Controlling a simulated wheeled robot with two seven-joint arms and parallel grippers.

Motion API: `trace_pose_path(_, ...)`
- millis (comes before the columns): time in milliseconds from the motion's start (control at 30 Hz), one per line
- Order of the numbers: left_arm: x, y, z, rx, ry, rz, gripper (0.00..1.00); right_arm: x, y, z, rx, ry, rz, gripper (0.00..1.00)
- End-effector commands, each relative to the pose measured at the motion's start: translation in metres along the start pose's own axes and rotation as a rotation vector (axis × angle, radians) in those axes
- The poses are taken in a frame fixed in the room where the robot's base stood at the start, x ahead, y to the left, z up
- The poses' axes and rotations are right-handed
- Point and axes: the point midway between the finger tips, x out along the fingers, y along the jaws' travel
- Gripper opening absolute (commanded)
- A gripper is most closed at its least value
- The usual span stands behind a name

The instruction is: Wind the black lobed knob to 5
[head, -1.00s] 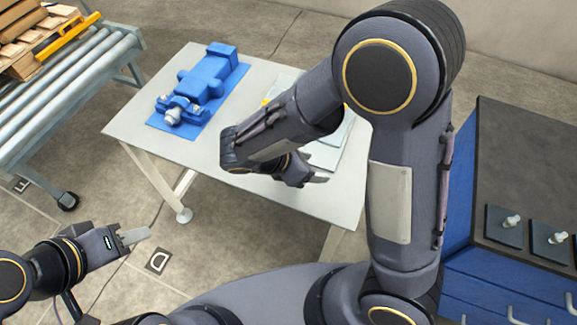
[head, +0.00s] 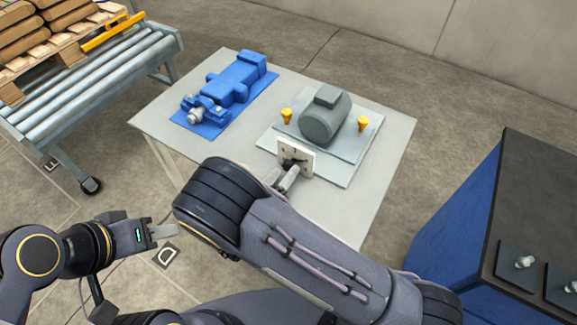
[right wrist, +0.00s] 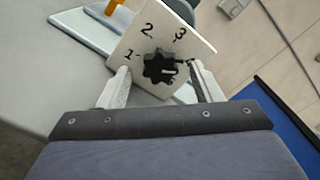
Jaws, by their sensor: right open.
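The black lobed knob (right wrist: 159,67) is on a white dial plate (right wrist: 140,35) with the numbers 1, 2 and 3 readable in the right wrist view; the higher marks are hidden or unclear. The dial plate (head: 307,155) stands at the front of a grey motor unit on the table in the head view. My right gripper (right wrist: 160,76) is open, with one finger on each side of the knob; I cannot tell whether they touch it. In the head view my right gripper (head: 288,178) is at the dial plate. My left gripper (head: 165,232) is low at the left, away from the table; its jaw state is unclear.
The grey motor (head: 325,117) sits on a plate with two yellow knobs (head: 287,115). A blue pump (head: 230,85) lies on a blue mat at the left of the table (head: 385,160). A roller conveyor (head: 90,85) stands left, a blue cabinet (head: 460,215) right.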

Motion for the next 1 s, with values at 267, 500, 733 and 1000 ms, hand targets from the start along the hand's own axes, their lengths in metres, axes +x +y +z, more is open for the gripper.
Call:
trace_pose_path(267, -0.003, 0.001, -0.002, 0.0, 0.0, 0.0, 0.36, 0.028, 0.0, 0.0, 0.001, 0.001, 0.0, 0.59)
trace_pose_path(500, -0.003, 0.001, -0.002, 0.0, 0.0, 0.0, 0.36, 0.029, 0.0, 0.0, 0.001, 0.001, 0.0, 0.59)
trace_pose_path(733, -0.003, 0.001, -0.002, 0.0, 0.0, 0.0, 0.36, 0.029, 0.0, 0.0, 0.001, 0.002, 0.0, 0.33)
trace_pose_path(1000, -0.003, 0.001, -0.001, 0.0, 0.0, 0.0, 0.36, 0.029, 0.0, -0.001, 0.004, 0.002, 0.001, 0.14)
